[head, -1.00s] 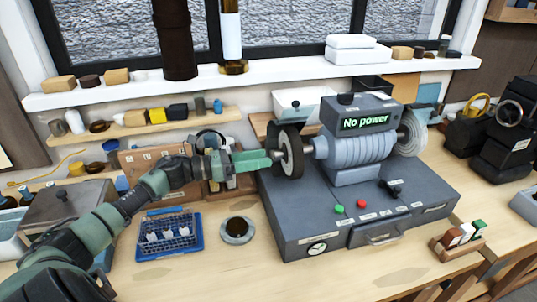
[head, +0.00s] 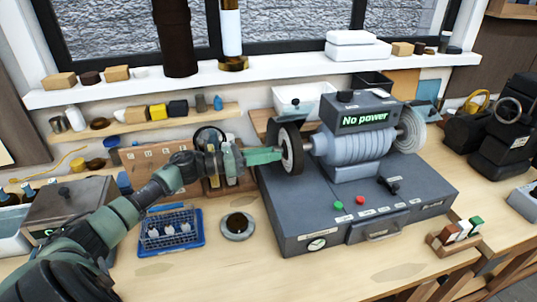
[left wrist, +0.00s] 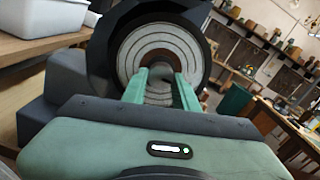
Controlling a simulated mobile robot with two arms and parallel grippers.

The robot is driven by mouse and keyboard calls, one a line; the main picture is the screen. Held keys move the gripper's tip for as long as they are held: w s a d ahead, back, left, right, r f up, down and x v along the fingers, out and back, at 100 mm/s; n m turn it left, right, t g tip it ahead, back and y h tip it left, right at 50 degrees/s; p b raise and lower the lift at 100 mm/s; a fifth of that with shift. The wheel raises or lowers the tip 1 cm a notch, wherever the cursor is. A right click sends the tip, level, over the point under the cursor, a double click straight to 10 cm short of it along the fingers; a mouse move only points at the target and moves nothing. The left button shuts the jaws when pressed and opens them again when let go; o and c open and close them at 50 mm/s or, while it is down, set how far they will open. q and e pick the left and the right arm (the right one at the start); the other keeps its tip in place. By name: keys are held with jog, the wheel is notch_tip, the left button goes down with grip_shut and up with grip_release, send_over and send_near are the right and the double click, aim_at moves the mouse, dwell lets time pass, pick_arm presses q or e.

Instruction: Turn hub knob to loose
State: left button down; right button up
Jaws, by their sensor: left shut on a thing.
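The machine's left wheel (head: 291,146) has a dark rim and a pale ringed face. My left gripper (head: 280,153) reaches in from the left, its fingertips at the centre of this wheel. In the left wrist view the wheel (left wrist: 133,50) fills the upper middle, and the two green fingers (left wrist: 160,78) point at its centre. The gripper is shut on the hub knob, which is mostly hidden between the fingers. The machine's display (head: 364,118) reads "No power". My right gripper is not in view.
The grey machine base (head: 330,222) carries a green button, a red button and a black lever. A blue tray (head: 170,243) and a small round dish (head: 237,226) stand in front of my left arm. Bottles (head: 230,163) stand behind the gripper. The front table edge is mostly clear.

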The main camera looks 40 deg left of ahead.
pick_arm(q)
jog(key=shift+n, duration=0.3)
jog(key=n+p, duration=0.1)
jog(key=n, duration=0.6)
jog(key=n+p, duration=0.1)
jog(key=n, duration=0.7)
jog(key=n+p, duration=0.2)
jog(key=n, duration=0.6)
jog(key=shift+r, duration=0.35)
jog(key=shift+s+n, duration=0.1)
jog(key=shift+n, duration=0.2)
jog(key=c, duration=1.1)
grip_release()
